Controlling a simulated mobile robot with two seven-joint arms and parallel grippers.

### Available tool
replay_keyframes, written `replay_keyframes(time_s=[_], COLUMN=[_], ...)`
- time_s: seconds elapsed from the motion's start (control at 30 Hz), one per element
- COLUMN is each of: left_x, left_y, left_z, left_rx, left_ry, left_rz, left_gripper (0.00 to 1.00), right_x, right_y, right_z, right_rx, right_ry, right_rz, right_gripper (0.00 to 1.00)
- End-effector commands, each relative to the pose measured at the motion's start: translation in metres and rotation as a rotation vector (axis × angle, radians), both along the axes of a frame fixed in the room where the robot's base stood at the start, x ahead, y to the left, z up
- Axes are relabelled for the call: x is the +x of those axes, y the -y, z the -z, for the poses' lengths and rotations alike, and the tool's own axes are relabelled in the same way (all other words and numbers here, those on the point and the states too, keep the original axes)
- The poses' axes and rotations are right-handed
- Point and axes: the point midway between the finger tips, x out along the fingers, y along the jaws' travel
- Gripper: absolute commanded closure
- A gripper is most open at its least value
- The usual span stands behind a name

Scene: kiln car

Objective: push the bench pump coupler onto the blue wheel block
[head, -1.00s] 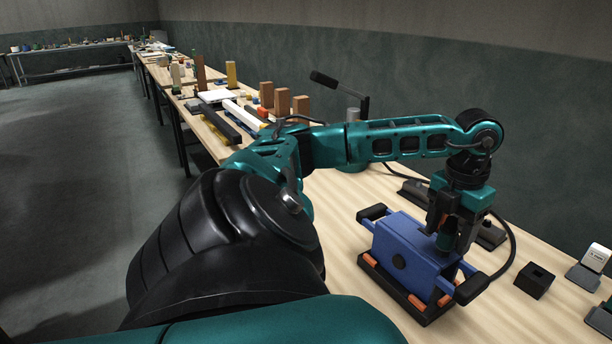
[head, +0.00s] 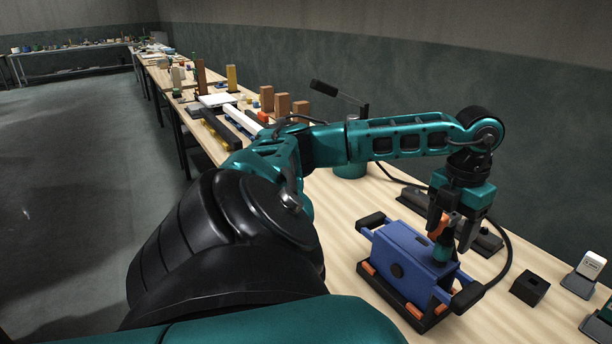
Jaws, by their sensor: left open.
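The blue wheel block (head: 408,258) sits in a black cradle with orange pads on the bench at the right. A small coupler, dark green below (head: 442,250) with an orange part above, stands on the block's top toward its right end. I cannot tell whether it is fully seated. My left gripper (head: 454,232) is just above the block, pointing down. Its jaws are open, with one finger on each side of the coupler's upper part. The fingers hide part of the coupler. My right gripper is not in view.
A green bench pump (head: 350,168) with a black-handled lever stands behind my arm. A black hose (head: 511,246) curves past the block's right side. A black square socket (head: 530,285) and small stands (head: 583,275) are to the right. Wooden blocks (head: 282,106) stand farther back.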

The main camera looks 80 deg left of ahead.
Motion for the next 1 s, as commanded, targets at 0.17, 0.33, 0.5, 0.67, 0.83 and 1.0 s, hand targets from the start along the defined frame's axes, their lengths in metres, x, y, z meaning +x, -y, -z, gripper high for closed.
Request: replay_keyframes(time_s=[0.17, 0.33, 0.5, 0.67, 0.83, 1.0], left_x=[0.0, 0.0, 0.0, 0.0, 0.0, 0.002], left_y=[0.0, 0.0, 0.0, 0.0, 0.0, 0.0], left_z=[-0.007, -0.011, -0.01, -0.01, -0.01, -0.04], left_rx=[0.0, 0.0, 0.0, 0.0, 0.0, 0.0], left_ry=[0.0, 0.0, 0.0, 0.0, 0.0, 0.009], left_rz=[0.0, 0.0, 0.0, 0.0, 0.0, 0.0], left_gripper=[0.36, 0.36, 0.36, 0.36, 0.36, 0.36], right_x=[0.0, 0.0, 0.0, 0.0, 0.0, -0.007], right_y=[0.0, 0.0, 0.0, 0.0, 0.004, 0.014], right_z=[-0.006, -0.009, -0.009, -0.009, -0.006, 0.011], right_rx=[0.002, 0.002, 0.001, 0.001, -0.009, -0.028], right_ry=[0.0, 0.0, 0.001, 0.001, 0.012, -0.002], right_rz=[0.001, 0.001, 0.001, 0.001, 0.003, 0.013], right_gripper=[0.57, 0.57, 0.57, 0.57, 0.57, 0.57])
